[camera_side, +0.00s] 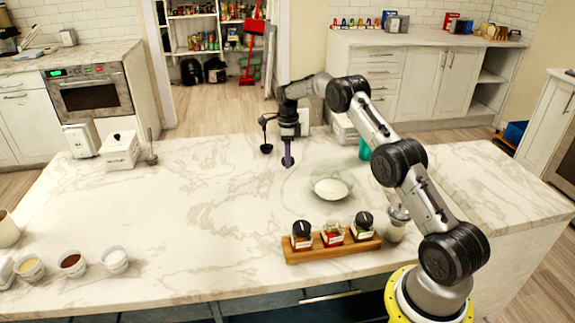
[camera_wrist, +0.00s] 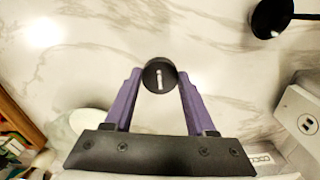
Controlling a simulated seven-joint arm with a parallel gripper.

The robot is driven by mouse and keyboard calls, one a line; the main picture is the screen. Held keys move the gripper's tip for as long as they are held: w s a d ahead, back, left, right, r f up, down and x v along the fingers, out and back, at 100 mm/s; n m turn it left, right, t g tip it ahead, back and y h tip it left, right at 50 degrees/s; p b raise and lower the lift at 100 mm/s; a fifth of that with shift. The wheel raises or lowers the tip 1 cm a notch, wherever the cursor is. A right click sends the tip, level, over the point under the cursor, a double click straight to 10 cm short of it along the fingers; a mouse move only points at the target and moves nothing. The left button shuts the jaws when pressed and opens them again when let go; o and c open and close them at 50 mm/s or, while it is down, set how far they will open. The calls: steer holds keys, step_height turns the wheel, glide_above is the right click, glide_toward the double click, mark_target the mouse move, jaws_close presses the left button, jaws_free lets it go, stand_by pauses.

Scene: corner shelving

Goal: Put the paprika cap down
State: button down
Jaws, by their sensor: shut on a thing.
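My gripper (camera_side: 287,159) has purple fingers and is shut on the paprika cap (camera_wrist: 159,75), a small round black cap with a light mark on top. In the side view the cap (camera_side: 287,163) shows as a dark spot at the fingertips, low over the marble counter (camera_side: 190,200). I cannot tell whether it touches the counter. The paprika jar (camera_side: 332,236), with red contents and no cap, stands in the middle of the wooden rack (camera_side: 333,252). A black-capped jar (camera_side: 302,236) stands to its left and another (camera_side: 363,227) to its right.
A white plate (camera_side: 331,189) lies between my gripper and the rack. A black ladle-like utensil (camera_side: 266,148) is just left of my gripper. White boxes (camera_side: 120,151) stand far left, and several small bowls (camera_side: 73,264) sit at the front left. The counter's middle left is clear.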

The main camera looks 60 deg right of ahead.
mark_target(287, 172)
steer(key=shift+w+f, duration=0.1)
steer(key=shift+f, duration=1.6)
steer(key=shift+f, duration=0.2)
steer(key=shift+c, duration=1.1)
jaws_free()
